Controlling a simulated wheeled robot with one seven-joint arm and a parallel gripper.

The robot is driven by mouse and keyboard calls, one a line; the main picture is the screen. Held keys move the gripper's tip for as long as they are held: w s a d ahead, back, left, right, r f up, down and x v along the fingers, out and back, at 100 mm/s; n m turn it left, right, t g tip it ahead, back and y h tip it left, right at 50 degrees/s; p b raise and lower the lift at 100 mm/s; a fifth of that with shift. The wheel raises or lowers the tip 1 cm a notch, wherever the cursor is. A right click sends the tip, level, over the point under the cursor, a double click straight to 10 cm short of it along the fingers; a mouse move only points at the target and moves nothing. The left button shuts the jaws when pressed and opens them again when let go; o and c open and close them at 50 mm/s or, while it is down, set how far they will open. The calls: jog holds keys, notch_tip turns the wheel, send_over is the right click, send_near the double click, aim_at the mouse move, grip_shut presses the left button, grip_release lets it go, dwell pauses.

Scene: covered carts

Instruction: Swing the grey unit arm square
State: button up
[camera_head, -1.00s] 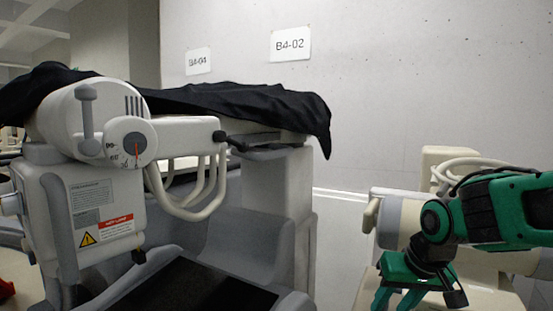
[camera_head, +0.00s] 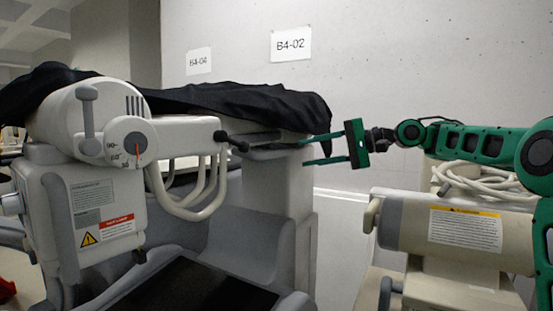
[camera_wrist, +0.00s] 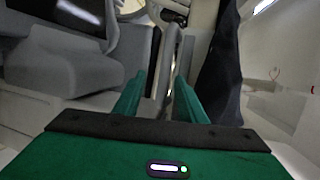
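The grey unit (camera_head: 95,200) stands at the left of the head view. Its pale arm (camera_head: 180,133) reaches right from a round dial housing, partly under a black cover. The dial (camera_head: 136,143) has a red pointer pointing down; its small figures are hard to read. A black handle (camera_head: 230,141) sticks out of the arm. My gripper (camera_head: 308,150) is right of the handle, near the cover's hanging edge, with its fingers pointing left. It is open and empty. In the wrist view my fingers (camera_wrist: 160,78) are apart, with a grey bar beyond them; contact cannot be told.
The black cover (camera_head: 240,101) lies along the top of the unit. Pale cables (camera_head: 190,205) loop below the arm. A second pale cart (camera_head: 410,225) with coiled hoses stands at the right, below my arm. The wall (camera_head: 390,90) is behind.

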aim_at(283, 153)
jog(key=shift+y, duration=0.3)
jog(key=x, duration=0.9)
jog(key=shift+w+a+r, duration=0.15)
jog(key=shift+a+r, duration=0.1)
jog(key=shift+a, duration=0.15)
grip_shut()
